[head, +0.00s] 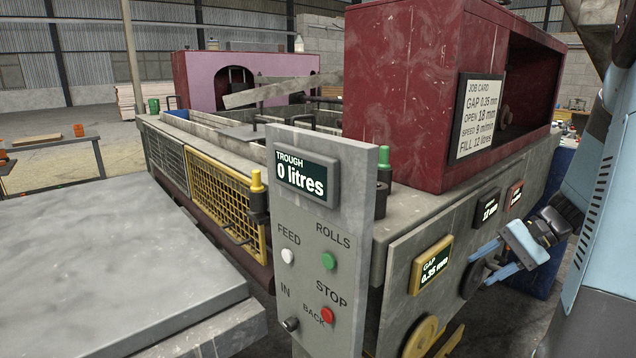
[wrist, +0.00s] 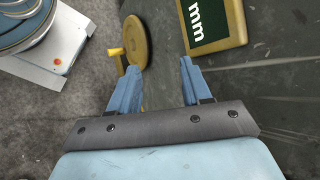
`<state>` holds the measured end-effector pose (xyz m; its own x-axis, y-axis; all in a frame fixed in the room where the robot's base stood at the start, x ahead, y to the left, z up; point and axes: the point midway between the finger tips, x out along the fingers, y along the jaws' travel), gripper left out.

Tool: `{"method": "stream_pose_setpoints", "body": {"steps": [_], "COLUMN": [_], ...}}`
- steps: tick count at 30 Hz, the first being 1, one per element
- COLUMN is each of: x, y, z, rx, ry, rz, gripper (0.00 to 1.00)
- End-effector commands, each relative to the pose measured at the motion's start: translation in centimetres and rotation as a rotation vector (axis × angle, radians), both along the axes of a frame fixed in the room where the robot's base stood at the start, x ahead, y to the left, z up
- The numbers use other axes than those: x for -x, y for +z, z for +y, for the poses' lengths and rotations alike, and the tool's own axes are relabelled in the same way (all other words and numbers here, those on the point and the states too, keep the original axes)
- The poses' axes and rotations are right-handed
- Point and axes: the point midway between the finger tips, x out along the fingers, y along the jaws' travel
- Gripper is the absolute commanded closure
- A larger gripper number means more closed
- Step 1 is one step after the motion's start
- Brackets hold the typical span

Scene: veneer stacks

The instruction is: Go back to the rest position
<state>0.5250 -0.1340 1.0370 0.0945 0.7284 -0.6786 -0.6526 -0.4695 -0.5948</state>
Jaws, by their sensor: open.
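My gripper (head: 494,262) is at the right of the head view, in front of the machine's side panel, below the small dark displays. Its two light-blue fingers are apart with nothing seen between them. In the wrist view my gripper (wrist: 152,78) is also open and empty, with a yellow handwheel (wrist: 137,38) and the yellow-framed gap display (wrist: 212,22) beyond the fingertips. In the head view a dark round wheel (head: 472,281) on the panel is close by the fingers; I cannot tell whether they touch it.
The grey control post (head: 335,215) reads "TROUGH 0 litres" and carries several buttons. The gap display (head: 430,265) reads 0.35 mm. A yellow handwheel (head: 420,338) sits low on the panel. A red housing (head: 400,95) bears a job card (head: 478,115). A grey table (head: 95,260) stands at left.

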Motion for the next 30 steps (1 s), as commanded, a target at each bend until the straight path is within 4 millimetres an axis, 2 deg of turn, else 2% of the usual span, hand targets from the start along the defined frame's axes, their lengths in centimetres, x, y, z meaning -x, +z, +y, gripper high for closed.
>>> {"method": "stream_pose_setpoints", "body": {"steps": [3,12,21,30], "x": [1.0,3.9,7.2,10.6], "y": [1.7,5.2,8.5,11.5], "z": [2.5,7.1,10.4,12.5], "rx": [0.108,0.370,0.616,0.832], "ry": [0.080,0.243,0.370,0.459], "rz": [-0.019,-0.098,-0.240,-0.441], "gripper": [0.52,0.52,0.52,0.52]}}
